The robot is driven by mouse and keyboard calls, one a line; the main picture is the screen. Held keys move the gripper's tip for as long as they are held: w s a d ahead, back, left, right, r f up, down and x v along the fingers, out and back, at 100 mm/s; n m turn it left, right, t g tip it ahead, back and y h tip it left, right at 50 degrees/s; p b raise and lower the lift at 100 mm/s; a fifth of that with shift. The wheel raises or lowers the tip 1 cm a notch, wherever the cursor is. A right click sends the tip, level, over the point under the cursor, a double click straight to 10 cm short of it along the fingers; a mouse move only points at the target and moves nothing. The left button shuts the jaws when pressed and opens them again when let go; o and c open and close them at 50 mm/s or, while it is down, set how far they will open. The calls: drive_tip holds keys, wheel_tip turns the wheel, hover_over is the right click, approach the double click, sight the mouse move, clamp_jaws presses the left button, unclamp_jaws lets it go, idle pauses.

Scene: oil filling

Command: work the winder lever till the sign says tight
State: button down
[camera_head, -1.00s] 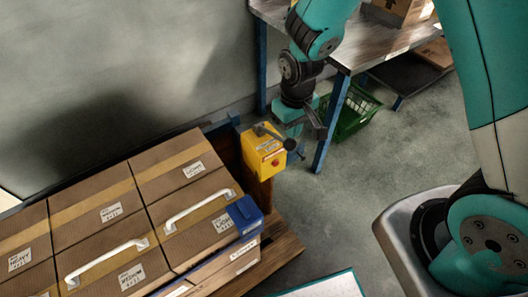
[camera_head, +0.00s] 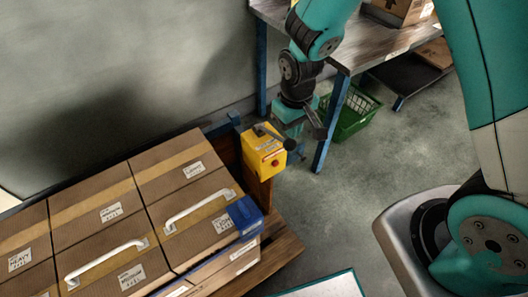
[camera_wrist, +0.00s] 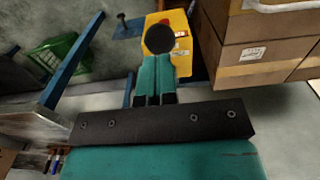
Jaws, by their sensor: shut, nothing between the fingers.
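The winder is a yellow box (camera_head: 264,155) with a red button on its front, beside the stacked cartons. Its dark lever (camera_head: 272,134) ends in a round black knob (camera_head: 290,144). In the wrist view the knob (camera_wrist: 160,39) lies just beyond my fingertips, partly covering the yellow box (camera_wrist: 176,30). My gripper (camera_head: 286,116) is beside the lever, its teal fingers shut together with nothing between them. In the wrist view the fingertips (camera_wrist: 156,58) point at the knob; I cannot tell whether they touch it. No sign wording is readable.
Cartons (camera_head: 165,195) with white handles stand on a wooden pallet (camera_head: 283,247) at the left; a blue piece (camera_head: 245,214) sits at their near corner. A blue-legged workbench (camera_head: 335,120) and green basket (camera_head: 357,112) are behind my gripper. The floor to the right is open.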

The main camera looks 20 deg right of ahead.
idle(0.4)
wheel_tip(320, 180, down, 10)
drive_tip(key=s+b, duration=0.2)
drive_tip(key=b, duration=0.5)
drive_tip(key=r+p, duration=0.4)
drive_tip(key=w+r+p, duration=0.1)
drive_tip(key=r+p, duration=0.2)
drive_tip(key=r, duration=0.2)
drive_tip(key=w+r+p, duration=0.1)
drive_tip(key=r+p, duration=0.3)
drive_tip(key=shift+r+p, duration=0.25)
drive_tip(key=shift+p, duration=0.05)
drive_tip(key=shift+f, duration=0.15)
